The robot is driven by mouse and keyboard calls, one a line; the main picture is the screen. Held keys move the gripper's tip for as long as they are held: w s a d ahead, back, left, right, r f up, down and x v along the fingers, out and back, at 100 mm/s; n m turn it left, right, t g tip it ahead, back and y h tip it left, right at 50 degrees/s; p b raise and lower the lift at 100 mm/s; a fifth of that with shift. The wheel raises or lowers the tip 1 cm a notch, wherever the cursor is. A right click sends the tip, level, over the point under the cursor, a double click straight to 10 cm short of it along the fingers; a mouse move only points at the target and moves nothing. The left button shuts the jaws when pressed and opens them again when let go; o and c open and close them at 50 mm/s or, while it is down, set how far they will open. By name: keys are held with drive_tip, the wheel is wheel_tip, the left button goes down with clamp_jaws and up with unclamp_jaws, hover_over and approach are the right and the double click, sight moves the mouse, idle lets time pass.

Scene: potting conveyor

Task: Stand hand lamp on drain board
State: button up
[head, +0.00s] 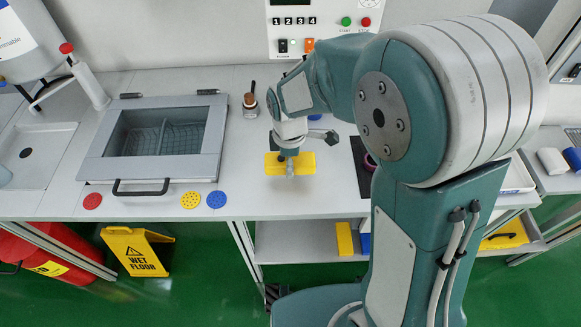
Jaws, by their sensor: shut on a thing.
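My gripper (286,152) is over the counter right of the sink, pointing down and shut on a small grey, roughly cylindrical thing (290,169). It may be the hand lamp, but it is too small to tell. A yellow block-like thing (306,163) shows behind and beside it; I cannot tell if they touch. A pale sloped panel with a dark round drain hole (48,147) at the far left looks like the drain board, with bare surface around the hole.
A grey-framed sink (212,133) with a dark handle lies between. Red, yellow and blue discs (92,201) lie along the counter's front edge. A small brown-topped pot (250,107) stands near my gripper. A wet-floor sign (134,250) stands below.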

sight(285, 170)
drive_tip(key=shift+w+a+f, duration=0.2)
drive_tip(key=shift+a+f, duration=0.05)
drive_tip(key=shift+f, duration=0.05)
drive_tip(key=f, duration=0.3)
drive_tip(key=shift+a+f, duration=0.15)
drive_tip(key=shift+a, duration=0.1)
drive_tip(key=shift+d, duration=0.45)
drive_tip(key=o, duration=1.2)
drive_tip(key=shift+w, duration=0.1)
drive_tip(key=shift+a, duration=0.4)
drive_tip(key=shift+d, duration=0.15)
